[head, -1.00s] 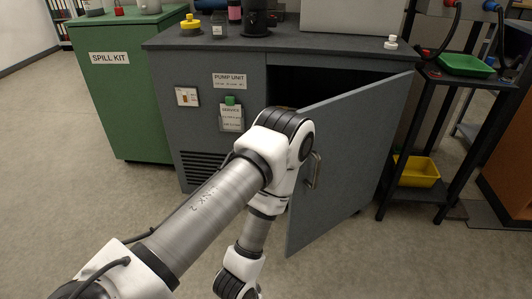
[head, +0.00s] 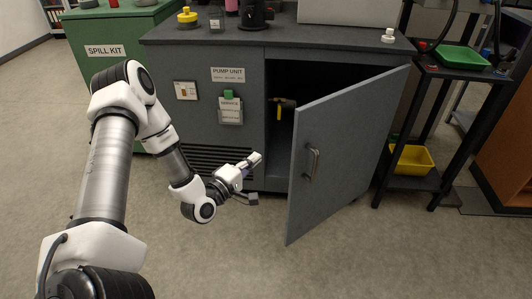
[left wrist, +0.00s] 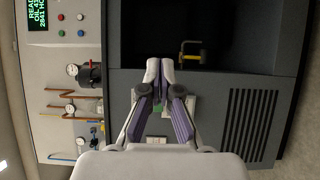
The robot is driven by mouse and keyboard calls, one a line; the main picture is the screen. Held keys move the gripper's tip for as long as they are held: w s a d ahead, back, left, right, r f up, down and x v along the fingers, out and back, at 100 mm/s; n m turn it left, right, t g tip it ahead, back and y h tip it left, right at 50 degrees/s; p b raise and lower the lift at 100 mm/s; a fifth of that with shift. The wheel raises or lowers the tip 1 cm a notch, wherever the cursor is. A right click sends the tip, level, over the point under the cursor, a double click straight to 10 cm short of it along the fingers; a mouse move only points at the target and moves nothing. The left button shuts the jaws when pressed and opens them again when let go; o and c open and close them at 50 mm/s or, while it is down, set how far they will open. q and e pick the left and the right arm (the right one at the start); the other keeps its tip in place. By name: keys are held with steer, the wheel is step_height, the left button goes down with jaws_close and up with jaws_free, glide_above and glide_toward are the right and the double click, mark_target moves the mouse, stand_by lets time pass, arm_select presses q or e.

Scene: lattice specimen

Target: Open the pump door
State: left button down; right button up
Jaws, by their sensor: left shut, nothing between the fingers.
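The grey pump door (head: 350,145) stands ajar on the pump unit cabinet (head: 205,75), swung out towards me from its right side. Its curved metal handle (head: 312,161) is on the outer face near the free edge. My left gripper (head: 252,165) is shut and empty, left of the door and in front of the cabinet, apart from the handle. In the left wrist view my left gripper (left wrist: 159,68) shows its fingertips together, with the dark cabinet opening (left wrist: 225,35) beyond. A yellow-handled fitting (head: 283,104) shows inside the cabinet. My right gripper is out of view.
A green spill kit cabinet (head: 105,42) stands at the left. A black rack (head: 445,125) with a green tray (head: 462,56) and a yellow bin (head: 412,159) stands right of the door. The floor before the door is clear.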

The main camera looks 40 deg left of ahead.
arm_select(q)
steer(key=w+d+b, duration=0.2)
steer(key=w+d, duration=0.1)
steer(key=w, duration=0.4)
steer(key=shift+w+d, duration=0.3)
steer(key=shift+d, duration=0.1)
steer(key=shift+f, duration=0.1)
steer(key=shift+d, duration=0.1)
